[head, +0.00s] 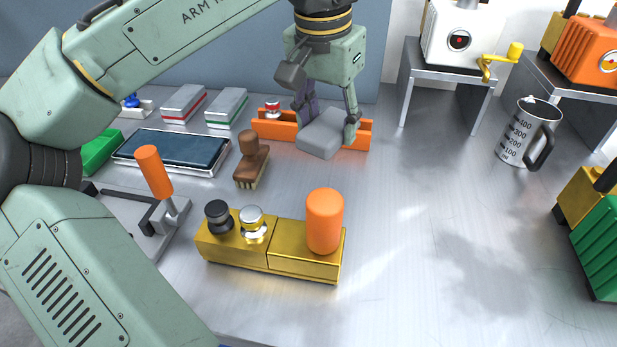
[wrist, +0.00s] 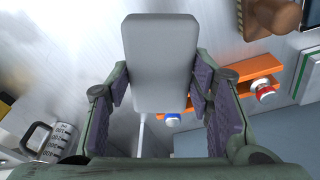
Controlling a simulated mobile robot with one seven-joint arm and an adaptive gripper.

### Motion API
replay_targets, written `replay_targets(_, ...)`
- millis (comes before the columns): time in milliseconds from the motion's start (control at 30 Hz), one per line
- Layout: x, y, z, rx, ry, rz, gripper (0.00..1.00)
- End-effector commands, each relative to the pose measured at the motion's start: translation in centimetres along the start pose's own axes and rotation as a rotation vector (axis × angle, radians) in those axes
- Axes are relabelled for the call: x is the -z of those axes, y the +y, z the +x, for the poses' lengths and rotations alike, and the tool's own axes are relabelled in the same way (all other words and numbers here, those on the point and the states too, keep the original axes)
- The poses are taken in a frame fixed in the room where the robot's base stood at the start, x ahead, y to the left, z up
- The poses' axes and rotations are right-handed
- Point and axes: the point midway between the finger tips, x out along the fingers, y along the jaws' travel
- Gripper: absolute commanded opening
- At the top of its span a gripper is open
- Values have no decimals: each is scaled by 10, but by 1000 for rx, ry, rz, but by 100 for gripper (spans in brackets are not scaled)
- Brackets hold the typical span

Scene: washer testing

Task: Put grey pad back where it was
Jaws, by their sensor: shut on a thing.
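The grey pad (head: 322,135) is a rounded block held in my gripper (head: 325,115), in front of and above the orange tray (head: 362,133) at the back of the table. In the wrist view the grey pad (wrist: 158,60) sits between the two purple-lined fingers of my gripper (wrist: 158,95). The orange tray (wrist: 252,72) shows behind the pad there, partly hidden. A red-and-white knob-like piece (head: 272,108) stands at the tray's left end. I cannot tell whether the pad touches the tray.
A brown brush (head: 250,165), a dark flat panel (head: 175,150) and two grey boxes (head: 184,103) lie left of the tray. A gold block (head: 285,262) with an orange cylinder (head: 324,222) stands in front. A measuring jug (head: 520,140) stands right. The middle right table is clear.

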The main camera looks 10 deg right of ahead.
Motion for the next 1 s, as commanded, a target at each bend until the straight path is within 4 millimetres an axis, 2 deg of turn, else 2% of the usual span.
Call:
replay_targets(200,-7,0,39,0,-4,1,21)
replay_targets(600,-14,0,88,2,-3,0,21)
replay_targets(700,-15,1,95,0,-1,1,21)
replay_targets(1000,-15,1,97,0,-1,1,21)
